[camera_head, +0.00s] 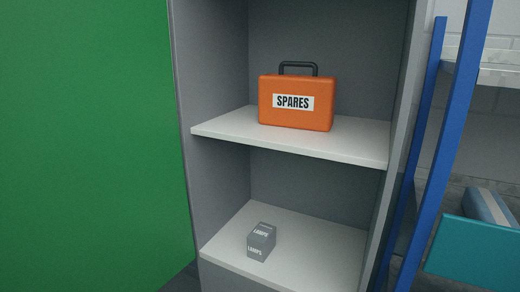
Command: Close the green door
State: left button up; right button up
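The green door (85,140) fills the left side of the head view as a large flat panel. It stands open to the left of the grey cabinet (182,120), and the cabinet's inside is exposed. No handle shows on the visible face of the door, and its top and left edges are out of the frame. Neither of my grippers is in view.
An orange case marked SPARES (296,103) stands on the cabinet's upper shelf (220,126). A small grey LAMPS box (261,241) stands on the lower shelf (300,262). A blue-framed rack (450,130) with a teal bin (475,252) stands close on the right.

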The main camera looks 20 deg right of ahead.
aim_at(93, 197)
jog(key=k, duration=1)
